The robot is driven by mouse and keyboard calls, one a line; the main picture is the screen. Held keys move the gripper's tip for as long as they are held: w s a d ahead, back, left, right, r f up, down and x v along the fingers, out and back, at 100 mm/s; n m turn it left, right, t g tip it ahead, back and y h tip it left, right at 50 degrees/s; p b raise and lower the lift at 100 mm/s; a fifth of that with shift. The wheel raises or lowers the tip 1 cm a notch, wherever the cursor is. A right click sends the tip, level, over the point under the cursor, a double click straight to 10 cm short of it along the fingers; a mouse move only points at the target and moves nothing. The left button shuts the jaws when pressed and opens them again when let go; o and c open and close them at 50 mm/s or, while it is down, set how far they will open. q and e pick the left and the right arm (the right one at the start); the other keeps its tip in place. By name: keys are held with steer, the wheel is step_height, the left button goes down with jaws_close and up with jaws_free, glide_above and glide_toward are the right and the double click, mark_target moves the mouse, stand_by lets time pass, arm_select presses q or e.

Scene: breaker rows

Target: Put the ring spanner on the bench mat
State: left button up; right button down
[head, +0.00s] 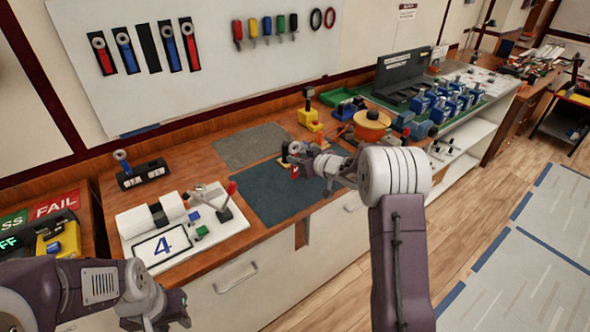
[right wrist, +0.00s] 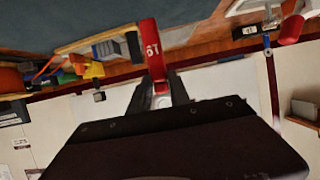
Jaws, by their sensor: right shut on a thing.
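My right gripper (head: 298,164) is over the right part of the dark blue-green bench mat (head: 268,200). In the right wrist view the right gripper (right wrist: 161,88) is shut on the red ring spanner (right wrist: 150,40), whose handle carries white markings. The spanner sticks out from the jaws towards the mat, which also shows in the right wrist view (right wrist: 90,14). I cannot tell whether it touches the mat. Its far end is not clear. My left gripper (head: 168,316) is low at the lower left, in front of the bench; its fingers are not clear.
A grey mat (head: 250,145) lies behind the bench mat. A white board with a lever (head: 190,225) stands to the left, and a yellow-based switch (head: 310,118) and orange reel (head: 371,122) to the right. More spanners (head: 189,46) hang on the wall panel.

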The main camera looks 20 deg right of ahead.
steer(key=w+f, duration=0.1)
steer(key=f, duration=0.1)
steer(key=w+f, duration=0.1)
steer(key=f, duration=0.1)
steer(key=w+f, duration=0.1)
steer(key=shift+a+f+b, duration=0.4)
steer(key=shift+s, duration=0.15)
steer(key=c, duration=1.2)
jaws_free()
steer(key=shift+f, duration=0.15)
